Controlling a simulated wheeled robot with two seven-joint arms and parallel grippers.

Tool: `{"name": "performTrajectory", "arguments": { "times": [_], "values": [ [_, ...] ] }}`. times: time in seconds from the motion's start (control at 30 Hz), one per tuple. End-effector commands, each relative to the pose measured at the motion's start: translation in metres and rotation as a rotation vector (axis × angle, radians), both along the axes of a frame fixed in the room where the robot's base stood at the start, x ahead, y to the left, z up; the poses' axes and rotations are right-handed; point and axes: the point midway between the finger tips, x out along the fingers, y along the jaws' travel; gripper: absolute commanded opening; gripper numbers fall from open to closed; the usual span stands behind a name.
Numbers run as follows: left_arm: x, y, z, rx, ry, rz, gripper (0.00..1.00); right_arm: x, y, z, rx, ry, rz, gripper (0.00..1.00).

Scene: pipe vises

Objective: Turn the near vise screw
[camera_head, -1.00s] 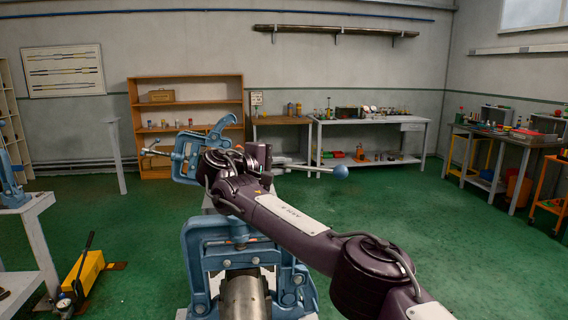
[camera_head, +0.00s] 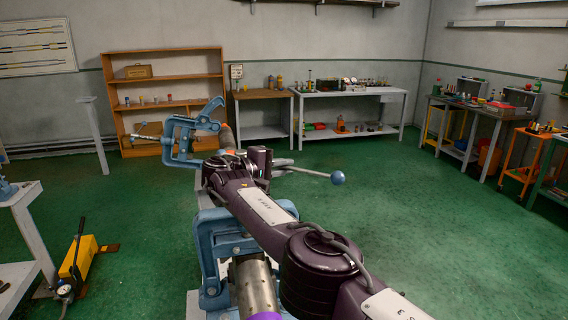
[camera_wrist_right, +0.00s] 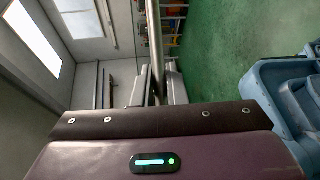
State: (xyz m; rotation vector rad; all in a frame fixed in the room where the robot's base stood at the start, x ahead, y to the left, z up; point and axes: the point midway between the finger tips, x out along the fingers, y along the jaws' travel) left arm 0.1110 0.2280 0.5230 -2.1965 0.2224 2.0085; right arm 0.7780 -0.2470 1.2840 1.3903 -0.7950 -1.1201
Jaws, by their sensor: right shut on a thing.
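The near blue vise (camera_head: 212,245) stands at bottom centre in the head view, partly covered by my right arm. A metal pipe (camera_head: 254,283) lies in it, with a purple end at the frame's bottom. The vise's screw top is hidden behind my arm. A grey handle bar (camera_head: 307,171) with a blue ball end (camera_head: 338,177) sticks out to the right beside my right gripper (camera_head: 268,162). The gripper is shut on the bar; the fingertips are mostly hidden. In the right wrist view the bar (camera_wrist_right: 155,50) runs away from the gripper. My left gripper is not in view.
A second blue vise (camera_head: 184,140) stands just beyond my right gripper. A grey table (camera_head: 30,205) and a yellow hand pump (camera_head: 82,257) are at left. Benches (camera_head: 345,95) and a wooden shelf (camera_head: 165,90) line the back. The green floor at right is clear.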

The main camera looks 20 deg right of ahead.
Motion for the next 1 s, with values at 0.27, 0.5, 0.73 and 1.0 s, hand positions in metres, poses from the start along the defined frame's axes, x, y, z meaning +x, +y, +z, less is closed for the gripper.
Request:
{"name": "performTrajectory", "arguments": {
  "times": [0.27,0.5,0.73,1.0],
  "values": [
    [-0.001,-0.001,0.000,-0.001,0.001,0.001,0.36,0.001,0.004,0.003,0.002,-0.009,0.006,0.00],
    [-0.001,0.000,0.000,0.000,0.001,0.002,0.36,0.000,0.003,0.001,0.001,-0.004,0.003,0.34],
    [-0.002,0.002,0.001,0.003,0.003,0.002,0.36,0.000,0.002,0.000,0.000,0.000,0.001,0.34],
    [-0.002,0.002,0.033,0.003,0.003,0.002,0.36,-0.008,0.025,0.011,0.000,0.001,0.003,0.34]
  ]
}}
